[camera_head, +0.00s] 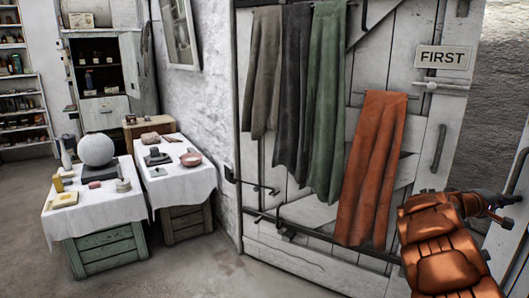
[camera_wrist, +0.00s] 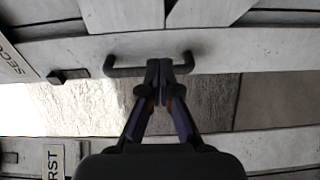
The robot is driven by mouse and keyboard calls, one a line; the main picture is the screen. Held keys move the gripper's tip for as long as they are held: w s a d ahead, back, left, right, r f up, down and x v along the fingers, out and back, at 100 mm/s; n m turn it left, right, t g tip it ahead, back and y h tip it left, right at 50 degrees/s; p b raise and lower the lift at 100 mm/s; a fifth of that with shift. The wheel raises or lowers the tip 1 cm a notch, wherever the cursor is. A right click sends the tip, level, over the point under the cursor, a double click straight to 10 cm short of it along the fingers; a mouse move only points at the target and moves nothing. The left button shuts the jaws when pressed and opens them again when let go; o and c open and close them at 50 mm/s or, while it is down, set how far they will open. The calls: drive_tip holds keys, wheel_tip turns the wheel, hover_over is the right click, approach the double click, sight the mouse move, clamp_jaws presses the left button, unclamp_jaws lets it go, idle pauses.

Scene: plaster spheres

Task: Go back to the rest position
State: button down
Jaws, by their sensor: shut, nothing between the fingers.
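My gripper (camera_head: 507,204) is at the right edge of the head view, at the end of my orange arm, close to a dark handle (camera_head: 517,170) on a pale door. In the wrist view my gripper (camera_wrist: 158,82) is shut, with its fingers together and nothing between them. The dark bar handle (camera_wrist: 125,69) lies beyond the fingertips, which cover its middle. I cannot tell whether they touch it.
A whitewashed plank door (camera_head: 405,75) with a FIRST sign (camera_head: 443,57) and hanging cloths, one of them orange (camera_head: 373,165), stands left of my arm. Two cloth-covered crates (camera_head: 107,210) bear a plaster sphere (camera_head: 96,150) and small objects. Floor (camera_head: 200,270) before them is clear.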

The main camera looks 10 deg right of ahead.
drive_tip(key=s+a+r+m+g+y, duration=0.35)
drive_tip(key=s+a, duration=0.75)
drive_tip(key=a, duration=0.4)
drive_tip(key=s+a+f+n+t+y, duration=0.1)
drive_tip(key=s+a+f+y, duration=0.45)
drive_tip(key=a, duration=1.05)
drive_tip(key=s+a+f+n+y, duration=0.2)
drive_tip(key=s+a+f+y, duration=0.35)
drive_tip(key=a, duration=1.05)
drive_tip(key=s+a+f+n+t+y, duration=0.1)
drive_tip(key=s+a+f+y, duration=0.2)
drive_tip(key=s+a+f, duration=0.85)
drive_tip(key=w+a+r+p, duration=0.1)
drive_tip(key=a+r+p, duration=0.1)
drive_tip(key=r+p, duration=0.4)
drive_tip(key=w+a+r+p, duration=0.2)
drive_tip(key=r+p, duration=0.4)
drive_tip(key=r, duration=0.7)
drive_tip(key=shift+w+a+p, duration=0.2)
drive_tip(key=shift+a+p, duration=0.15)
drive_tip(key=shift+a, duration=0.25)
drive_tip(key=shift+d, duration=0.1)
